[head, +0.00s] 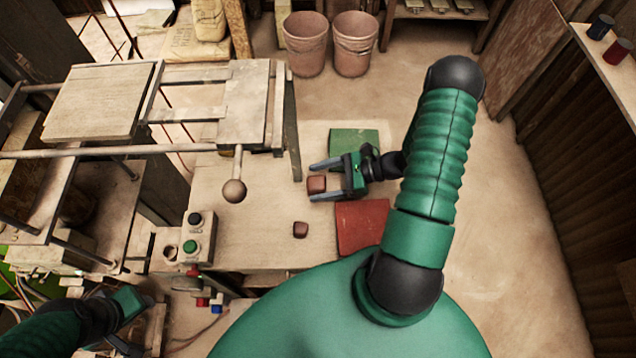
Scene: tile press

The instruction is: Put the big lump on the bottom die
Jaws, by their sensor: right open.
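Two brown lumps are on the work table (245,245). The bigger-looking lump (317,184) is between the spread fingers of my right gripper (322,181), near their tips. The fingers are open, and I cannot tell whether either touches it. The smaller lump (300,229) lies nearer to me. The press stands at the left, with a wide flat plate (100,100) and a second plate (245,105) with a ball-ended lever (234,190). I cannot make out which part is the bottom die. My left gripper (122,335) is at the lower left; its fingers are unclear.
A green mat (355,140) and a red mat (362,225) lie by my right gripper. A button box (190,237) stands at the table's left. The press frame and lever rise left of the lumps. Two buckets (306,45) stand behind. Open floor lies to the right.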

